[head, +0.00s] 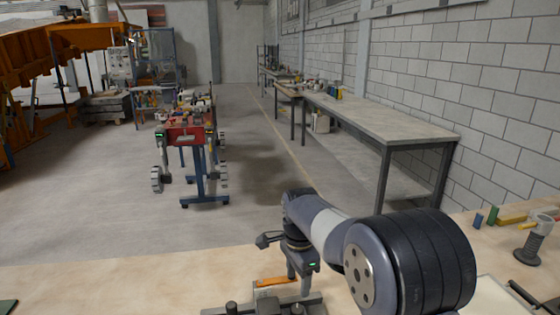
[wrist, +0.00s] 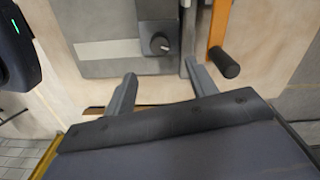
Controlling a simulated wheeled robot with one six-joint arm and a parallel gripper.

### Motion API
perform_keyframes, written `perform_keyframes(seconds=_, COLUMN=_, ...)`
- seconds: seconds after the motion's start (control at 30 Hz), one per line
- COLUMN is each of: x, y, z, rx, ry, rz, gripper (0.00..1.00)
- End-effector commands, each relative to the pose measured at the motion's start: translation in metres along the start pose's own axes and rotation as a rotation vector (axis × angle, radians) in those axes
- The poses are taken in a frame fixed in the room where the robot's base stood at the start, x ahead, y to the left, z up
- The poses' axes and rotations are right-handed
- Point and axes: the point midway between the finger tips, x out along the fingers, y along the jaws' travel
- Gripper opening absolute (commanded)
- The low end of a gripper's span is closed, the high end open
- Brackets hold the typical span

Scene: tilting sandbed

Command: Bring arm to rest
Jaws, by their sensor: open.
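My arm reaches from the right of the head view to its lower middle, with the wrist bent down. My gripper (head: 298,283) hangs low over a grey metal fixture (head: 313,304) on the wooden bench top. In the wrist view, the two fingers of my gripper (wrist: 160,78) stand well apart with nothing between them. I cannot tell whether a finger touches the fixture.
The pale bench top (head: 120,275) is mostly clear to the left. Small coloured blocks (head: 492,216) and a dark spool-like piece (head: 527,245) lie at the right.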

Motion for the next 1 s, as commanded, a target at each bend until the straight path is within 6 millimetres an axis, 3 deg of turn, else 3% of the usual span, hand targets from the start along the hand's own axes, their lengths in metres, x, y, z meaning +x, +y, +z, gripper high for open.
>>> perform_keyframes(seconds=0.53, x=0.108, y=0.001, z=0.000, rx=0.000, ry=-0.001, rz=0.006, gripper=0.54)
perform_keyframes(seconds=1.0, x=0.107, y=0.001, z=0.000, rx=-0.378, ry=0.000, rz=0.001, gripper=0.54)
